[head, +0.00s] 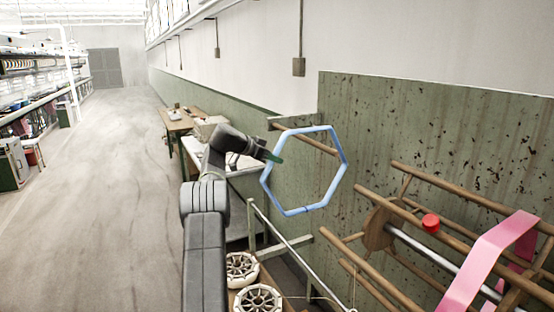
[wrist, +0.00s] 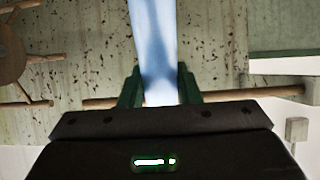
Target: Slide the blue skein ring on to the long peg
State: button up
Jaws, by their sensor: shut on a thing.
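The blue skein ring (head: 337,183) is a pale blue hexagonal loop, held up in the air in the head view. My gripper (head: 272,157) is shut on its left side; the fingers (wrist: 160,88) pinch the blue band (wrist: 152,40) in the wrist view. A long wooden peg (head: 316,143) stands out near the green wall and shows within the ring's outline in the head view. In the wrist view the peg (wrist: 238,96) runs across behind the fingers. I cannot tell whether the peg passes through the ring or lies behind it.
A wooden reel frame with a pink band (head: 490,258) and a red knob (head: 431,222) fills the lower right. A metal rail (head: 290,245) and round white spoked wheels (head: 258,298) lie below.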

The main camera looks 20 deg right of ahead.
jog(key=shift+w+a, duration=0.1)
jog(key=shift+w, duration=0.3)
jog(key=shift+f+b, duration=0.6)
jog(key=shift+f, duration=0.15)
dwell(0.4)
jog(key=o, duration=1.2)
jog(key=shift+o, duration=0.4)
jog(key=shift+o, duration=0.7)
